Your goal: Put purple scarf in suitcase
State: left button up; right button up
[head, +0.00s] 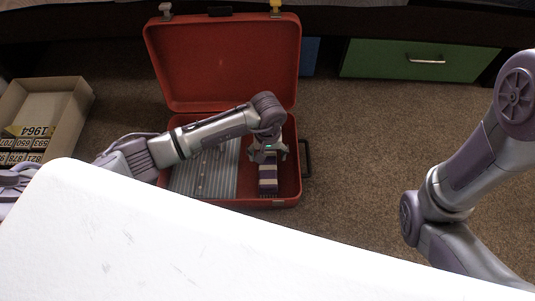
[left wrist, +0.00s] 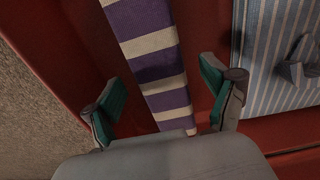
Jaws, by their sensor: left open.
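The red suitcase (head: 222,62) lies open on the carpet with its lid up at the back. The purple scarf (head: 268,184), striped purple and cream, lies inside the suitcase in its right part. It also shows in the left wrist view (left wrist: 154,58), running between the fingers. My left gripper (head: 267,152) is over the scarf inside the suitcase. In the left wrist view its two fingers (left wrist: 165,105) are spread on either side of the scarf, apart from it. My right arm shows at the right, but its gripper is out of view.
A grey striped folded cloth (head: 212,172) lies in the suitcase's left part. A cardboard box (head: 66,112) with numbered items stands at the left. A green drawer (head: 415,60) is at the back. A white surface (head: 200,250) fills the front. Carpet right of the suitcase is clear.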

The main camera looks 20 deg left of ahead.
aim_at(268, 157)
pick_arm(q)
notch_tip(268, 157, up, 10)
jog(key=p, duration=0.6)
jog(key=shift+r, duration=0.25)
